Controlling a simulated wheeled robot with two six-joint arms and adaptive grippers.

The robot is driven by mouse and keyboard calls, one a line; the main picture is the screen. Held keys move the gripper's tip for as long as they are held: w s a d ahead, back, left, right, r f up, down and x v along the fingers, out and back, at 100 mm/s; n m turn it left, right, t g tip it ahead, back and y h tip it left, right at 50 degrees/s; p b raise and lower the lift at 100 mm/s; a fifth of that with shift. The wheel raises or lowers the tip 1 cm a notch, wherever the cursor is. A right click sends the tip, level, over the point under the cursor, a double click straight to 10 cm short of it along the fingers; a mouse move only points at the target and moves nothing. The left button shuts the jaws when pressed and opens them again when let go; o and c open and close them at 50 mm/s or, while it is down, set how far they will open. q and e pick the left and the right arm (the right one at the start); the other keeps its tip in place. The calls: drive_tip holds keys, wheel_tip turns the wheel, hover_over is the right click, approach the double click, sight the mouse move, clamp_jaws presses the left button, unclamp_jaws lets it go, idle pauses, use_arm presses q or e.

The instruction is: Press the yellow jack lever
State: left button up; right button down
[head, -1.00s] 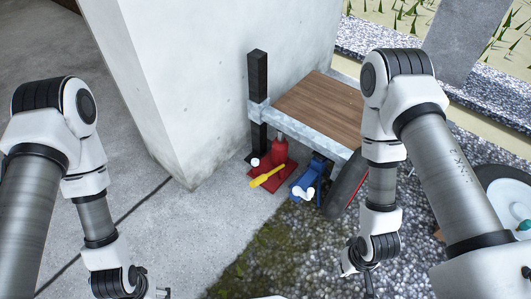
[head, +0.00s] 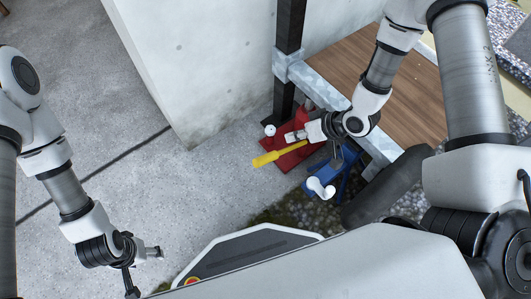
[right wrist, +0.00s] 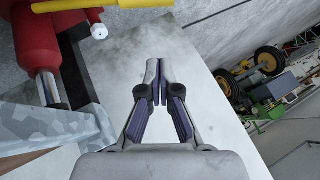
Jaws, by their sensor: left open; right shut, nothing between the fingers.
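The yellow jack lever (head: 266,159) sticks out to the left and down from the red jack (head: 273,170) on the concrete, under the corner of the wooden deck. My right gripper (head: 291,138) is shut and empty. In the head view it overlaps the red jack just above the lever and hides part of the jack; I cannot tell whether it touches. In the right wrist view its fingertips (right wrist: 159,66) are together, and the lever (right wrist: 62,5) crosses the top left edge beside the red jack body (right wrist: 38,40). My left gripper (head: 145,271) is open over bare concrete, lower left.
A blue jack or stand (head: 346,182) with a white end is right of the red jack. The wooden deck (head: 349,61) with a grey metal edge and a dark post (head: 290,25) stand above. A white wall (head: 200,60) rises behind. Concrete at left is clear.

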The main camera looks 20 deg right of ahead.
drive_tip(key=b, duration=0.5)
hover_over(268, 158)
drive_tip(key=d, duration=0.2)
drive_tip(key=f, duration=0.7)
drive_tip(key=shift+w+a+f, duration=0.15)
drive_tip(key=shift+w+f, duration=0.2)
drive_tip(key=shift+w, duration=0.05)
drive_tip(key=f+b, duration=0.1)
drive_tip(key=a+f+b, duration=0.1)
drive_tip(key=shift+s+a+f, duration=0.1)
drive_tip(key=shift+s+f, duration=0.1)
drive_tip(key=shift+f, duration=0.1)
drive_tip(key=shift+s+a+f+b, duration=0.15)
drive_tip(key=shift+f+b, duration=0.2)
drive_tip(key=shift+s+a+f, duration=0.1)
drive_tip(key=shift+a, duration=0.05)
